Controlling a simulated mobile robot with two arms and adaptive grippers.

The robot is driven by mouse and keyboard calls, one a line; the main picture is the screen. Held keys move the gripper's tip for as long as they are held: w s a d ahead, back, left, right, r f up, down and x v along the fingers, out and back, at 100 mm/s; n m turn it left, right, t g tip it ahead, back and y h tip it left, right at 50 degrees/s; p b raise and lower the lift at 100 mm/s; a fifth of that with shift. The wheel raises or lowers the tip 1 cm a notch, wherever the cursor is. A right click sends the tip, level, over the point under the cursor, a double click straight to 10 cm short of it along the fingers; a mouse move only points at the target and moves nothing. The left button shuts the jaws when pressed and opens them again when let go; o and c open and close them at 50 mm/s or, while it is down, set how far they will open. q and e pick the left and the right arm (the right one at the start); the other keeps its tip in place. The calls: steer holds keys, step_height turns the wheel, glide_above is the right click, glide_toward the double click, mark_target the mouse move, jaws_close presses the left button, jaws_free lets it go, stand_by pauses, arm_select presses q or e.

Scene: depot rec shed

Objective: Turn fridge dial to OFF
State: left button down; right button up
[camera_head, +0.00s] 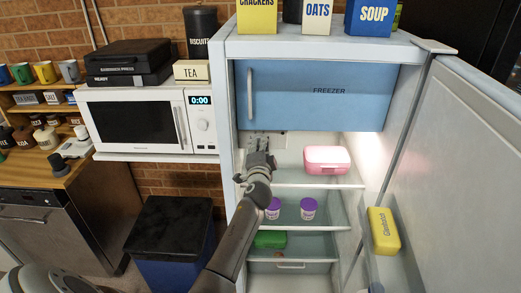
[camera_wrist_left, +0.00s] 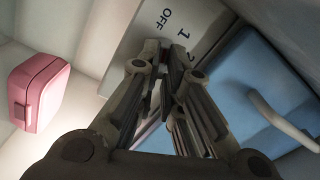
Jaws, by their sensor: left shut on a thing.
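The fridge stands open, and its dial panel (camera_head: 282,140) is on the back wall just under the freezer door. In the left wrist view the panel (camera_wrist_left: 205,22) shows the marks OFF, 1 and part of a 2. My left gripper (camera_head: 259,152) reaches into the fridge at this panel. In the left wrist view its fingers (camera_wrist_left: 168,62) are closed together in front of the panel, just below the marks. They are shut on the dial, which they hide, so its pointer setting cannot be read. My right gripper is not in view.
The blue freezer door (camera_head: 320,95) with its handle is close above my gripper. A pink box (camera_head: 326,160) stands right of it on the top shelf. Purple-lidded tubs (camera_head: 308,209) stand below. The open fridge door (camera_head: 455,150) bounds the right; a microwave (camera_head: 135,122) is left.

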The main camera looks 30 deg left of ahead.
arm_select(q)
steer(key=n+b, duration=0.1)
steer(key=n, duration=0.2)
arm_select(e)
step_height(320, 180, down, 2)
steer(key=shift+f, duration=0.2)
arm_select(q)
steer(key=c, duration=1.6)
jaws_free()
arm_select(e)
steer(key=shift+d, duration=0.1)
arm_select(q)
steer(key=v, duration=1.2)
